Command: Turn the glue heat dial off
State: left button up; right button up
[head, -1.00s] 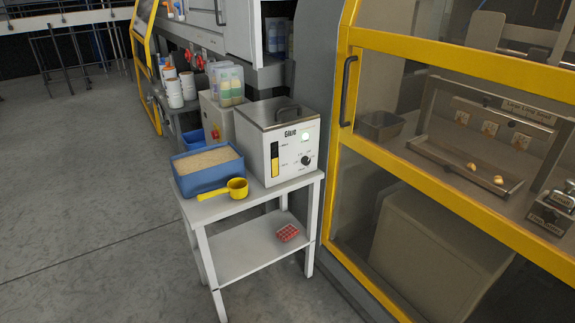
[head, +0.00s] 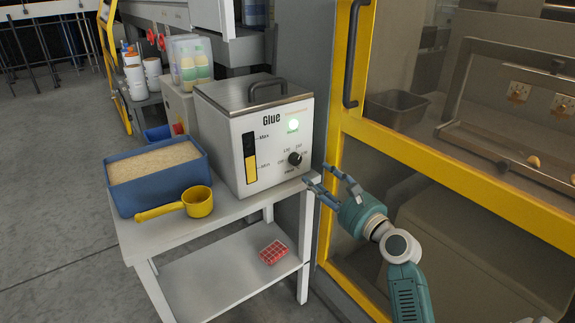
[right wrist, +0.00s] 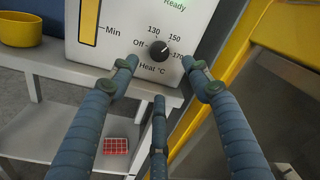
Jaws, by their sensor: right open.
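The white glue box (head: 270,140) stands on the grey table, with a lit green lamp on its front. Its black heat dial (head: 295,159) is at the lower right of that front. In the right wrist view the dial (right wrist: 159,51) has marks Off, 130, 150 and 170 around it; its pointer appears turned to the upper right, toward 150. My right gripper (head: 334,180) is open and empty, to the right of and slightly below the dial, apart from it. In the right wrist view its spread fingers (right wrist: 165,75) lie below and on both sides of the dial. My left gripper is not in view.
A blue tub of grains (head: 160,185) and a yellow scoop (head: 197,202) sit on the table (head: 235,207) left of the box. A red item (head: 273,252) lies on the lower shelf. The yellow-framed machine door (head: 420,160) stands close on the right.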

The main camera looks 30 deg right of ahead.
aim_at(297, 161)
jog(key=w, duration=0.8)
jog(key=shift+w+b, duration=0.2)
jog(key=shift+b, duration=0.15)
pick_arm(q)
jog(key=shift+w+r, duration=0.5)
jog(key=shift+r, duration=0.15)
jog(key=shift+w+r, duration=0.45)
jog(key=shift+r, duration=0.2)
pick_arm(e)
jog(key=shift+w, duration=0.7)
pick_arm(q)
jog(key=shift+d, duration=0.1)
pick_arm(e)
jog(key=c, duration=1.2)
jog(key=shift+o, duration=0.2)
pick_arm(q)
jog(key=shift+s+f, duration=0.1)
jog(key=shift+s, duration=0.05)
